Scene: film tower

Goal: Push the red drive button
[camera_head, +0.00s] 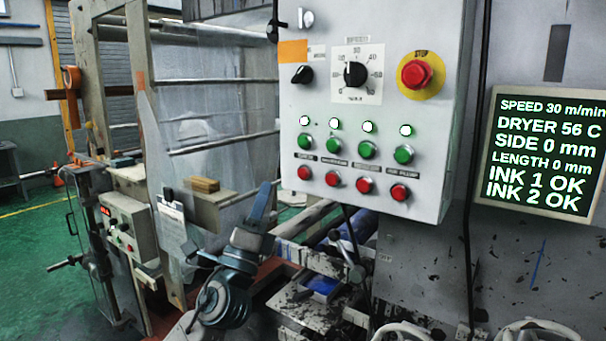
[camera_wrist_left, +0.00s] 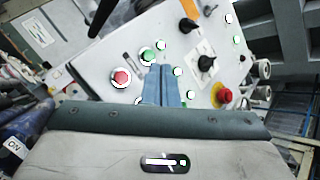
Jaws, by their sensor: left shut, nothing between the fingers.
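A grey control panel (camera_head: 350,120) carries a row of several red buttons under a row of green ones. The leftmost red button (camera_head: 304,173) sits under a small label that I read only poorly; I take it for the drive button. In the left wrist view a red button (camera_wrist_left: 120,77) shows left of my fingers, with a green button (camera_wrist_left: 147,55) above it. My left gripper (camera_head: 267,190) is shut and empty, its blue fingers pointing up, left of and below the red row in the head view. It appears apart from the panel. My right gripper is not in view.
A red stop button (camera_head: 417,74) on a yellow disc and a speed dial (camera_head: 355,74) are higher on the panel. A status screen (camera_head: 543,150) stands at the right. Machine rollers and a clamp handle (camera_head: 347,255) lie below the panel. Green floor is open at far left.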

